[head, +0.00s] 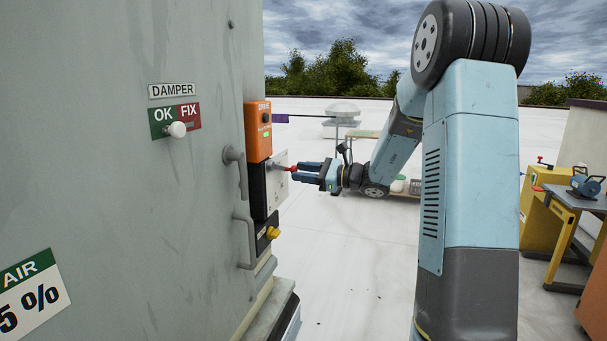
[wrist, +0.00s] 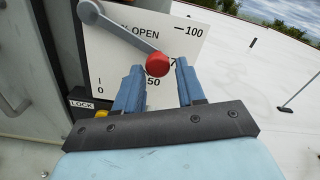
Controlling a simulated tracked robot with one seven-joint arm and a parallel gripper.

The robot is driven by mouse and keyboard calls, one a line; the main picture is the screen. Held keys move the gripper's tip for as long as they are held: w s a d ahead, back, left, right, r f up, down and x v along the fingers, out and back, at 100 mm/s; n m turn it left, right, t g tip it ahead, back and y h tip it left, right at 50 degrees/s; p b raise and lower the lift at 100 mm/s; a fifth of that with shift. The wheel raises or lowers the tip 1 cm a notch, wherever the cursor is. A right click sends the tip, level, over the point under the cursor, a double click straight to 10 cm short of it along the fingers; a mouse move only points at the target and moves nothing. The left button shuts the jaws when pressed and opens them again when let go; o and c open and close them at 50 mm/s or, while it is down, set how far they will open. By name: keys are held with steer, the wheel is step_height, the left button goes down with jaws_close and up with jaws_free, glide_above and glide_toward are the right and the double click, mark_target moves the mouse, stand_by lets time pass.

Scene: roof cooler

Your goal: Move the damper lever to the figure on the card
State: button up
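The damper lever (wrist: 125,30) is a grey bar with a red knob (wrist: 157,64). It slants across a white "% OPEN" scale plate (wrist: 120,62) marked 0, 50 and 100. The knob lies between the 50 and 100 marks, beside a partly hidden figure starting with 7. My gripper (wrist: 159,75) is open, its blue fingers apart with the knob at the tips between them; contact is not visible. The head view shows the red knob (head: 292,168) at my gripper (head: 306,171). The card (head: 33,298) reads "AIR" and "5 %"; its left part is cut off.
A DAMPER OK/FIX panel (head: 175,121) with a white knob is on the grey cabinet wall (head: 130,220). An orange drive box (head: 257,131) sits above the lever. A yellow knob (head: 272,233) is below, near handles. The roof floor (head: 350,270) is open; a bench (head: 580,200) stands right.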

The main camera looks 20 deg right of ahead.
steer(key=shift+o, duration=1.3)
steer(key=shift+a, duration=0.15)
steer(key=shift+s, duration=0.1)
steer(key=v, duration=1.3)
steer(key=shift+d, duration=0.3)
steer(key=shift+s, duration=0.15)
